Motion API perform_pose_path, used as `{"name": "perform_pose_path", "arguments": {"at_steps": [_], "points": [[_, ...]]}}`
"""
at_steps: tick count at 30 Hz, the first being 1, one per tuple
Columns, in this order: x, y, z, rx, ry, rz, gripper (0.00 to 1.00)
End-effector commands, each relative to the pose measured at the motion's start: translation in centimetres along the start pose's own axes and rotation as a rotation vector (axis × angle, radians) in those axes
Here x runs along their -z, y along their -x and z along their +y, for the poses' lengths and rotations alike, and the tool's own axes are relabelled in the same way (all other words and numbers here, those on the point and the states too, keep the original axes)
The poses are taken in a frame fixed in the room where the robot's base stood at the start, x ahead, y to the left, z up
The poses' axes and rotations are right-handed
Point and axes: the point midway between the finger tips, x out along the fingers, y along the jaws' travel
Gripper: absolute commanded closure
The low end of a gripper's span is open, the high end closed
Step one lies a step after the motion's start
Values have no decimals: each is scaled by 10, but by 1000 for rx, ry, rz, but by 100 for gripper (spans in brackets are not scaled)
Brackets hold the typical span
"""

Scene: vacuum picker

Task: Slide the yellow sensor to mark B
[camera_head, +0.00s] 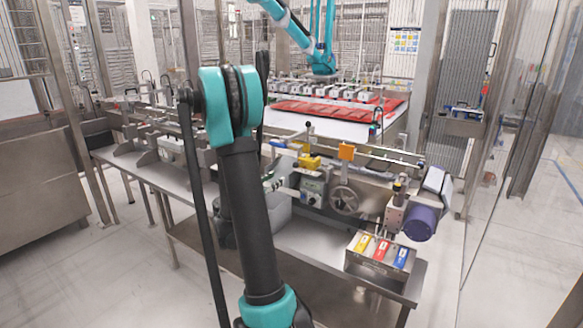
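A yellow block (310,162), which looks like the yellow sensor, sits at the metal rail of the machine on the bench, just right of my arm. An orange block (346,151) stands a little to its right on the same rail. Mark B cannot be made out at this size. My arm rises through the middle of the view and covers part of the machine left of the yellow block. My gripper cannot be made out; its fingers are not seen.
A box (361,264) with yellow, red and blue tags stands at the bench's (330,270) right end. A handwheel (345,200) and a purple cylinder (422,222) project from the machine. Behind, red packs (330,109) lie on a white conveyor below another teal robot (318,58).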

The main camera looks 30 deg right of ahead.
Motion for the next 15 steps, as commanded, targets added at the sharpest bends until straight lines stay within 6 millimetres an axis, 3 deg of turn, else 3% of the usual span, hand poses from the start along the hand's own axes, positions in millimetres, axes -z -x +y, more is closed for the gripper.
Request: {"name": "perform_pose_path", "arguments": {"at_steps": [15], "points": [[0,-104,-2,5,-3,1,68]]}}
